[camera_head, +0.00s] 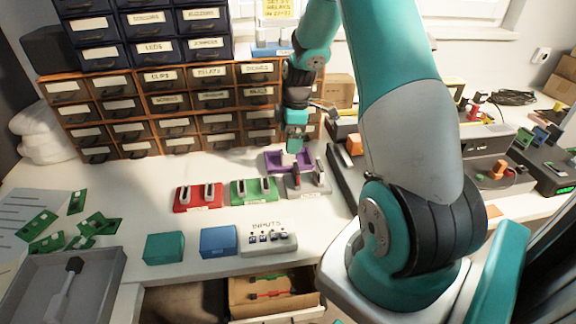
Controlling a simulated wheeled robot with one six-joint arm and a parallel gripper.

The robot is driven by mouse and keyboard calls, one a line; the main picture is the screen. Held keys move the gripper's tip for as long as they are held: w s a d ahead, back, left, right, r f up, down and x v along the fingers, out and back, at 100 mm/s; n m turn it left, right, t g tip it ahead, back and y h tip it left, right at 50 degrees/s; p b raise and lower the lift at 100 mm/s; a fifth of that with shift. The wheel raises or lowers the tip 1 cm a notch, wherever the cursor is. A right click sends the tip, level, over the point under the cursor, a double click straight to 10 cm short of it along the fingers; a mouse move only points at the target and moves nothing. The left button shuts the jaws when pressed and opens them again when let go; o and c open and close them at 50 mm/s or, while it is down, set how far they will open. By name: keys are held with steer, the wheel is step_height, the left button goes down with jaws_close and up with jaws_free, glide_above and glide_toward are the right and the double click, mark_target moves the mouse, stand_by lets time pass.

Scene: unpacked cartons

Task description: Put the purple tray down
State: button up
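The purple tray (273,160) is at the back of the white bench, just behind the grey tray (294,191). It looks level; whether its underside touches the bench is hard to tell. My gripper (294,147) points down at the middle of the purple tray and overlaps it in the picture. The fingertips are small and partly hidden, so I cannot tell whether they are shut on the tray.
A red tray (198,197) and a green tray (253,191) stand left of the grey tray. Drawer cabinets (160,110) rise behind. A teal box (164,248), a blue box (218,241) and a white switch block (267,238) are in front. Dark equipment stands right.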

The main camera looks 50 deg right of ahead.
mark_target(289, 156)
steer(key=f, duration=0.7)
steer(key=shift+w+f, duration=0.2)
steer(key=shift+f, duration=0.1)
steer(key=shift+c, duration=0.2)
steer(key=c, duration=0.7)
steer(key=shift+r, duration=0.1)
